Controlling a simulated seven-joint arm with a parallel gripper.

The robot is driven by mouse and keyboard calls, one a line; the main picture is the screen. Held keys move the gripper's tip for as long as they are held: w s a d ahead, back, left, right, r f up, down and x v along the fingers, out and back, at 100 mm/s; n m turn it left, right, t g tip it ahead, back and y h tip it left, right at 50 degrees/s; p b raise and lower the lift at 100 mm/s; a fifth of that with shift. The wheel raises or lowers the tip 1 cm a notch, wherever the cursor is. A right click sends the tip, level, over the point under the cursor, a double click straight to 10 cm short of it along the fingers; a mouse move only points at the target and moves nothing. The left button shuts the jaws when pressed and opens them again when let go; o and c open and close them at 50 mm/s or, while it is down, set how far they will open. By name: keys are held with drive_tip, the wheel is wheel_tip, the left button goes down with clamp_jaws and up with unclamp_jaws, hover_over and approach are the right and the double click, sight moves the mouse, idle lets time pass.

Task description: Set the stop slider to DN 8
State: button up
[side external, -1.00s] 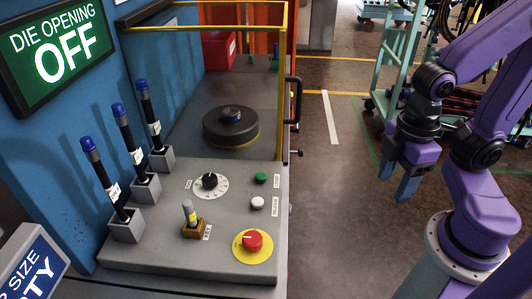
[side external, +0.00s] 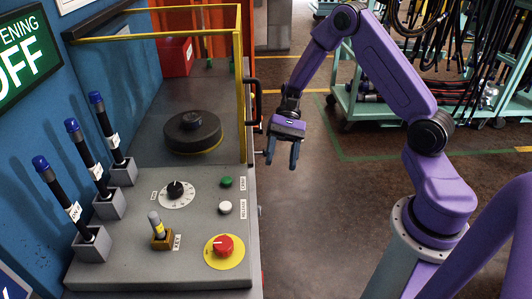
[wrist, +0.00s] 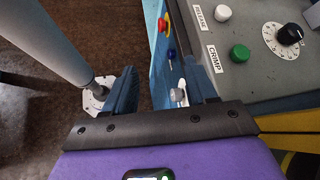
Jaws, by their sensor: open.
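My gripper (side external: 281,161) hangs fingers down just right of the machine's side, apart from it, open and empty. In the wrist view its fingers (wrist: 160,74) stand wide apart. I see no part readable as the stop slider or a DN 8 mark. On the machine's blue side, a silver knob-like part (wrist: 178,95) shows between the fingers in the wrist view, beside the right finger. A blue-headed part (wrist: 171,54) and a red part on yellow (wrist: 163,23) lie beyond it. Which of these, if any, is the slider I cannot tell.
The grey panel (side external: 125,265) carries a black dial (side external: 175,190), green (side external: 226,182) and white (side external: 225,207) buttons, a red stop button (side external: 223,246) and a key switch (side external: 158,232). Blue-capped levers (side external: 88,155) stand left. A yellow rail (side external: 240,90) rises behind.

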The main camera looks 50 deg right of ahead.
drive_tip(key=w+d+f+m+t+y, duration=0.3)
drive_tip(key=d+f+m+t, duration=0.1)
drive_tip(key=d, duration=0.2)
drive_tip(key=w+d+f+m+t+y, duration=0.2)
drive_tip(key=w+d+f+m+t, duration=0.15)
drive_tip(key=d+m, duration=0.2)
drive_tip(key=m+t+h, duration=0.2)
drive_tip(key=m+t, duration=0.7)
drive_tip(key=t, duration=0.2)
approach(259, 153)
drive_tip(key=x, duration=0.7)
drive_tip(key=shift+w, duration=0.3)
drive_tip(key=shift+c, duration=0.3)
clamp_jaws()
